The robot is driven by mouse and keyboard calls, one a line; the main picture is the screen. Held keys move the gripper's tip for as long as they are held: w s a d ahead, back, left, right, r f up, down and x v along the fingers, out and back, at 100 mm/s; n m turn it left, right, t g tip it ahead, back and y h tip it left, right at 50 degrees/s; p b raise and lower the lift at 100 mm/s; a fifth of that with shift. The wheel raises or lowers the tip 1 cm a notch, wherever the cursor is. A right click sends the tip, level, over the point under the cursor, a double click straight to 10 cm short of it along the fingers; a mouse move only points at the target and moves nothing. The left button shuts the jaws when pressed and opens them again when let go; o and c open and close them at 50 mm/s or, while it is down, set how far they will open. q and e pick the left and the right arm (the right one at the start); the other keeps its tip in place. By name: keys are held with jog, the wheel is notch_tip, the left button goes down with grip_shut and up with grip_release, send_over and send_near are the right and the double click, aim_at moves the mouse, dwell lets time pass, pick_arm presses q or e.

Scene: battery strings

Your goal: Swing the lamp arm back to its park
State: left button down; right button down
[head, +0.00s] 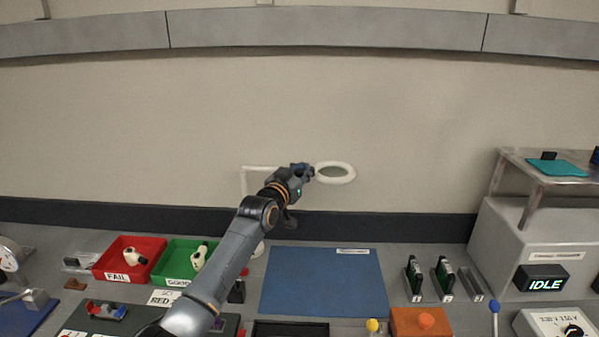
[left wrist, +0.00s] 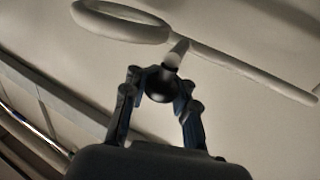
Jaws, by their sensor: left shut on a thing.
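The lamp is a white ring head (head: 335,173) on a white horizontal arm (head: 258,168) that bends down to a post at its left end. The ring hangs above the back of the blue mat (head: 325,285). In the left wrist view the ring (left wrist: 120,22) and the lamp arm (left wrist: 245,70) show above my fingers, with a dark round knob (left wrist: 160,86) on a short pale stem below them. My left gripper (left wrist: 162,88) is shut on the knob. In the head view my left gripper (head: 305,172) is just left of the ring and hides part of the arm.
A red FAIL tray (head: 104,262) and a green tray (head: 166,262), each holding a white-and-black item, stand at left. Black cells (head: 415,274) stand right of the mat. A grey machine reading IDLE (head: 500,235) fills the right side. The air right of the ring is clear.

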jog(key=shift+s, duration=0.3)
pick_arm(q)
jog(key=c, duration=1.1)
grip_release()
jog(key=shift+s+d, duration=0.1)
jog(key=shift+o, duration=0.2)
jog(key=shift+s+a+f, duration=0.1)
jog(key=shift+s+a, duration=0.2)
jog(key=shift+s, duration=0.3)
jog(key=v, duration=1)
jog(key=shift+s, duration=0.3)
pick_arm(e)
jog(key=shift+w+d, duration=0.1)
jog(key=shift+d, duration=0.05)
pick_arm(q)
jog(key=shift+a, duration=0.15)
